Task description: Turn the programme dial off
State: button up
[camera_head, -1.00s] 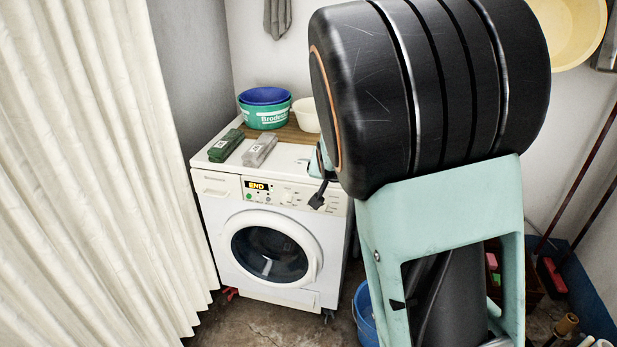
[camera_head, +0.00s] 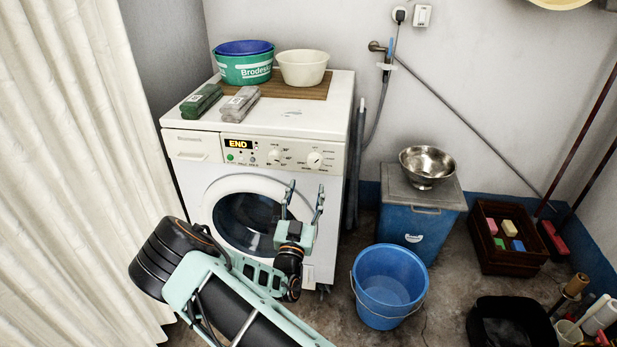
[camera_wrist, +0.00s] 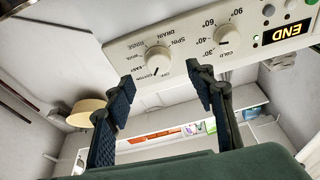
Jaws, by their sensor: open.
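The white washing machine (camera_head: 180,144) stands against the back wall, its control panel facing me. The programme dial (camera_head: 315,159) is a white round knob at the panel's right. In the wrist view the programme dial (camera_wrist: 158,60) shows large, with drain, spin, rinse and cotton lettering around it; its exact pointer setting is hard to read. The temperature dial (camera_wrist: 228,34) sits beside it, and the display (camera_head: 238,143) reads END. My gripper (camera_head: 305,188) is open and empty in front of the machine, below the programme dial. In the wrist view my gripper's fingertips (camera_wrist: 160,80) are apart, near the dial's lower edge.
Basins (camera_head: 245,68) and two bar-shaped packs (camera_head: 240,104) sit on the machine top. A blue bucket (camera_head: 388,285) and a blue bin (camera_head: 408,225) with a metal bowl (camera_head: 427,163) stand to the right. A curtain (camera_head: 70,180) hangs at left.

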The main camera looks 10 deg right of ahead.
aim_at(314, 165)
jog(key=shift+n+t+h, duration=0.3)
jog(key=shift+n+t, duration=0.1)
jog(key=shift+t, duration=0.4)
jog(key=x, duration=0.2)
jog(key=b+x, duration=0.1)
jog(key=x, duration=0.2)
jog(key=b+x, duration=0.1)
jog(key=x, duration=0.2)
jog(key=shift+w+d+f, duration=0.3)
jog(key=shift+d, duration=0.1)
jog(key=c, duration=1.2)
jog(key=shift+o, duration=0.2)
jog(key=shift+n, duration=0.3)
